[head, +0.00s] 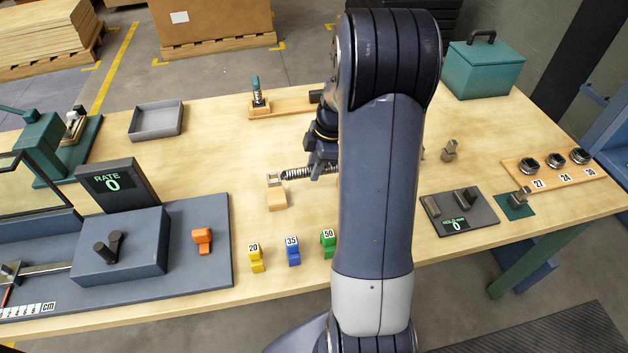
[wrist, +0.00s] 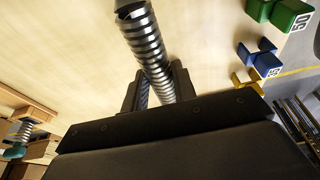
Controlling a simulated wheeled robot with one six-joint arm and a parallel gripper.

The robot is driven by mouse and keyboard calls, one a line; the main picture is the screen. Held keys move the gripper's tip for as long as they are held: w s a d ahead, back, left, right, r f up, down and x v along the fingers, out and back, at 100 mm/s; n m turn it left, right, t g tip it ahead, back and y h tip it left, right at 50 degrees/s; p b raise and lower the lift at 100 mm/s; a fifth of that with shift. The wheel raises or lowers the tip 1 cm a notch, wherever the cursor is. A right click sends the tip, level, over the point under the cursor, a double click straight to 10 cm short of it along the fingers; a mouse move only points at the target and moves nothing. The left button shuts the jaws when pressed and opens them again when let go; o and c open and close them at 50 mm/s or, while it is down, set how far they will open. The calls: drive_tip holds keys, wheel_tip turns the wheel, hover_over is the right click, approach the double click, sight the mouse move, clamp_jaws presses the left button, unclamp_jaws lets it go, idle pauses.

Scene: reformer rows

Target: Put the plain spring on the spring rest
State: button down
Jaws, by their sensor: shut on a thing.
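The plain spring (head: 300,173), a bare metal coil, lies roughly level in my gripper (head: 322,168) above the middle of the table. In the wrist view the spring (wrist: 148,42) passes between the two dark fingers of my gripper (wrist: 157,82), which are shut on it. Its left end shows by a small wooden block with a grey square fitting (head: 276,196); I cannot tell whether they touch. My arm hides its other end in the head view. A wooden board (head: 284,107) at the back holds an upright teal-ended spring (head: 258,92). I cannot tell which wooden piece is the spring rest.
Yellow (head: 256,260), blue (head: 292,252) and green (head: 328,242) numbered blocks stand near the front edge. A grey rate unit (head: 118,245) is at left and an empty grey tray (head: 157,121) behind it. A hold plate (head: 474,205) and numbered wooden strip (head: 560,172) are at right.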

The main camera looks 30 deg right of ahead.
drive_tip(key=shift+f+p, duration=0.4)
drive_tip(key=shift+f, duration=2.2)
drive_tip(key=shift+f, duration=0.2)
drive_tip(key=c, duration=1.1)
unclamp_jaws()
drive_tip(key=shift+r, duration=0.1)
drive_tip(key=shift+c, duration=0.2)
drive_tip(key=shift+r, duration=0.15)
drive_tip(key=b+v, duration=0.1)
drive_tip(key=v, duration=1.1)
drive_tip(key=shift+d, duration=0.1)
